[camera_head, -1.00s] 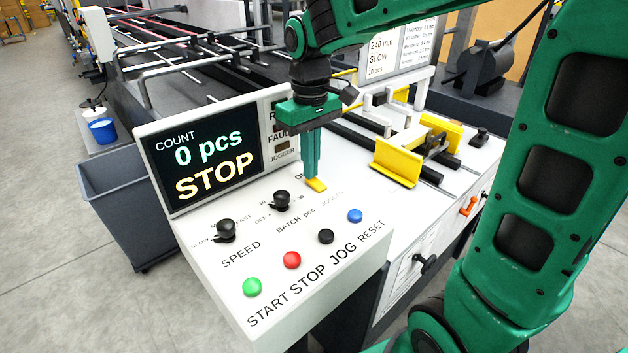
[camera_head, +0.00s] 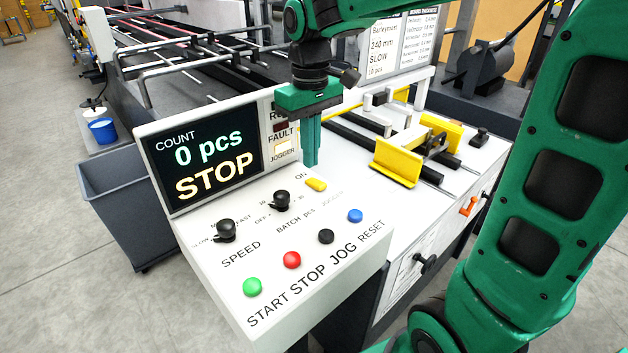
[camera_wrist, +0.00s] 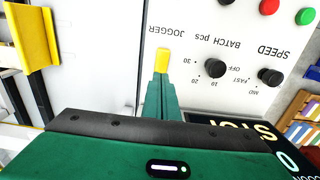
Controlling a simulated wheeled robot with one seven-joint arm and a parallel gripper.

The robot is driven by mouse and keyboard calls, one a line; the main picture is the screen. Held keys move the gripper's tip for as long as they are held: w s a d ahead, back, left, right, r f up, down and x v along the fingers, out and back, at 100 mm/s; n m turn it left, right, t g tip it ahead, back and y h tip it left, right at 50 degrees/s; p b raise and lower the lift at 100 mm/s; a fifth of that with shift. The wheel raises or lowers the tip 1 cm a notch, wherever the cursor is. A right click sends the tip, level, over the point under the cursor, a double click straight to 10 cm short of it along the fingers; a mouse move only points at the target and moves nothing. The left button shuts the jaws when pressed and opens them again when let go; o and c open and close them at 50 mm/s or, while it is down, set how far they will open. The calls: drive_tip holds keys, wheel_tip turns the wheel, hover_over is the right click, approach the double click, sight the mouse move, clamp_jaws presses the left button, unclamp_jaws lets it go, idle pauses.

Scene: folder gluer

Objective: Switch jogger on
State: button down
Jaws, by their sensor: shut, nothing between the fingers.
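The yellow jogger switch (camera_head: 316,185) sits on the white sloping control panel (camera_head: 215,285), between the ON mark and the JOGGER label. Its yellow cap also shows in the wrist view (camera_wrist: 162,60), just beyond my fingertips. My gripper (camera_head: 311,163) is shut and empty, with its fingers pointing down just behind the switch, on the ON side. I cannot tell whether the tips still touch it. The jogger lamp (camera_head: 282,149) beside the display glows pale. The display (camera_head: 203,157) reads 0 pcs and STOP.
Black speed (camera_head: 225,231) and batch (camera_head: 281,201) knobs are near the switch. Green (camera_head: 252,287), red (camera_head: 292,260), black (camera_head: 326,236) and blue (camera_head: 355,215) buttons line the panel's front. Yellow guides (camera_head: 396,168) stand to the right.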

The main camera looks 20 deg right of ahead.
sight(312, 179)
drive_tip(key=shift+r, duration=1.85)
drive_tip(key=shift+s+d, duration=0.1)
drive_tip(key=s+d+f+m, duration=0.5)
drive_tip(key=s+d, duration=0.3)
drive_tip(key=s, duration=0.3)
drive_tip(key=s+d+f+m, duration=0.5)
drive_tip(key=s+d, duration=0.4)
drive_tip(key=s, duration=0.3)
drive_tip(key=shift+s+d+f, duration=0.15)
drive_tip(key=shift+f, duration=0.4)
drive_tip(key=shift+w+f, duration=0.25)
drive_tip(key=shift+w, duration=0.4)
